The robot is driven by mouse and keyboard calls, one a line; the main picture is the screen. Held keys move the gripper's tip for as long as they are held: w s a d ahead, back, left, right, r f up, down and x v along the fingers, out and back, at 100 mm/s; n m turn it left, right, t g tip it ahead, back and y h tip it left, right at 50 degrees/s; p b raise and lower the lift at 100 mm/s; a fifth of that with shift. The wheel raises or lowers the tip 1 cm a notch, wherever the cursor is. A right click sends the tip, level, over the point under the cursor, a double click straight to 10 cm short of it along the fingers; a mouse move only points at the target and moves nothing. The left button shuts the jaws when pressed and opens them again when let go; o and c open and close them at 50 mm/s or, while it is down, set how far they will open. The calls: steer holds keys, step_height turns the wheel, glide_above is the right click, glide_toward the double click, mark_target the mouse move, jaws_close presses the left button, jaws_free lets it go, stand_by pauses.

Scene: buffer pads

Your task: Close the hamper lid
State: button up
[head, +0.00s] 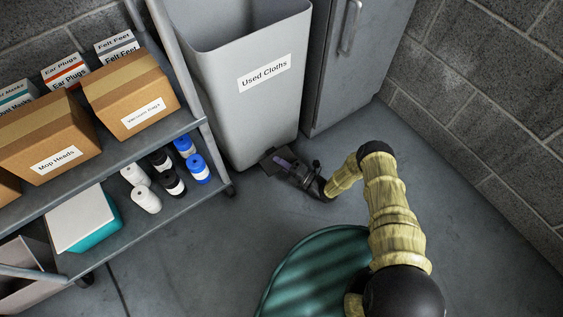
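The hamper (250,110) is a tall grey bin labelled "Used Cloths", standing upright at the top middle of the head view. Its front rim and part of its open inside show. The top edge of the picture cuts off its back, and no lid is seen in the visible part. My gripper (273,160) is low, near the foot of the hamper's front at its right side. I cannot tell whether it touches the hamper. Its fingers are dark and small, so whether they are open or shut is unclear. Nothing is seen held in it.
A block wall (490,110) bounds the right. Floor (460,240) is clear between arm and wall.

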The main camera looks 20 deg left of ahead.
steer(key=o, duration=0.4)
steer(key=shift+s, duration=0.1)
steer(key=shift+o, duration=0.2)
